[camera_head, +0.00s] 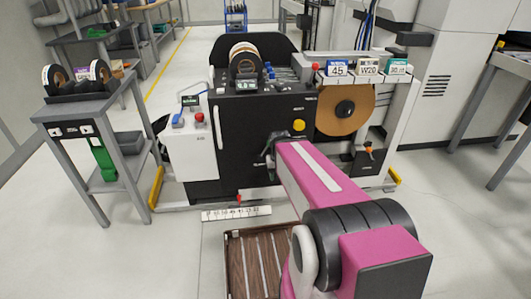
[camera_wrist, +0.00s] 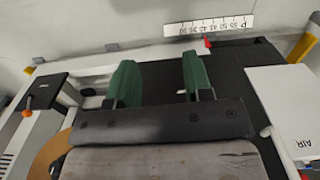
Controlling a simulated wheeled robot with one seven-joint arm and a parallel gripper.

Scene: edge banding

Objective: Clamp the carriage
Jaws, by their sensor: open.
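The black edge-banding machine (camera_head: 232,135) stands ahead of my arm. A dark block (camera_head: 368,163) on its lower right carries a small orange-tipped lever (camera_head: 368,151). The lever also shows at the left of the wrist view (camera_wrist: 28,106), apart from my gripper. I cannot tell for sure which part is the carriage. A red pointer (camera_head: 239,198) sits by a white numbered scale (camera_head: 237,213); both show at the top of the wrist view. My gripper (camera_wrist: 160,79) is open, its green fingers wide apart with nothing gripped, above the machine's dark front. My pink arm hides part of the machine.
A brown roll (camera_head: 346,110) hangs on the machine's right. A white box (camera_head: 193,148) with a red button is on its left. A grey stand (camera_head: 88,108) with small rolls is at the far left. A slatted brown bin (camera_head: 258,262) is on the floor in front.

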